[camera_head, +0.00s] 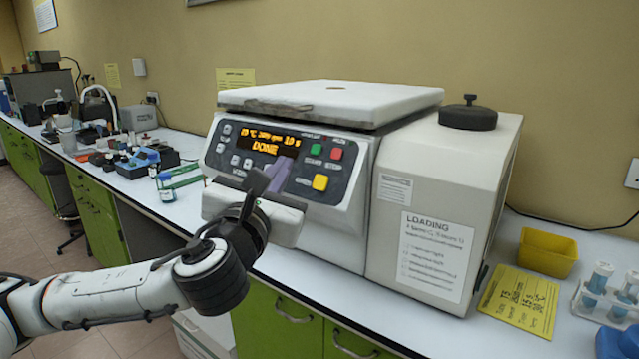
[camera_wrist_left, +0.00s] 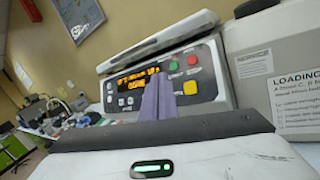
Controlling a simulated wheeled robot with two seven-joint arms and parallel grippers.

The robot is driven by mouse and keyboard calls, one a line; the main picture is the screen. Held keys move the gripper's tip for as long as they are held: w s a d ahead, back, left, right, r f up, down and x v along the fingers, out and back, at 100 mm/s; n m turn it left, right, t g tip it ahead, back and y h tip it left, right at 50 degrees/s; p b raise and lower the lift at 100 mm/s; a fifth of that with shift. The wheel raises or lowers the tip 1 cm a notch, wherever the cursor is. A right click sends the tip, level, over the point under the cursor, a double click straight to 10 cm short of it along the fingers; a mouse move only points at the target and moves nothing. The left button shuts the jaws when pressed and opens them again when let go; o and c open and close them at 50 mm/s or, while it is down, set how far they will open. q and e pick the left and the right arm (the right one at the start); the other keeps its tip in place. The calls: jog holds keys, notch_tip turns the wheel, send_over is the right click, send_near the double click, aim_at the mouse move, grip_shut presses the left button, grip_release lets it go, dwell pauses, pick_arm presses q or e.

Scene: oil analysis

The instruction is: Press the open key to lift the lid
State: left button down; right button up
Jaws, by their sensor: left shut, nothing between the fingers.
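The white centrifuge (camera_head: 345,215) stands on the bench, its display (camera_head: 265,143) reading "DONE". Its white lid (camera_head: 335,103) lies over the top, with a dark gap under its edge. I cannot read which is labelled open. My left gripper (camera_head: 268,176) is shut and empty, its purple fingers in front of the panel, left of the yellow key. My right gripper is not in view.
A black knob (camera_head: 468,113) tops the machine's right section. A yellow bin (camera_head: 547,252), a yellow note (camera_head: 519,300) and a tube rack (camera_head: 607,295) are to the right. A green rack (camera_head: 180,178) and several lab items stand to the left.

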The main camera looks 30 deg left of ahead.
aim_at(320, 183)
pick_arm(q)
jog(key=w+f+b, duration=0.3)
jog(key=w+f, duration=0.1)
jog(key=w, duration=0.3)
jog(key=shift+d+f, duration=0.3)
dwell(0.6)
dwell(1.1)
jog(key=shift+w, duration=0.2)
jog(key=shift+w+f, duration=0.25)
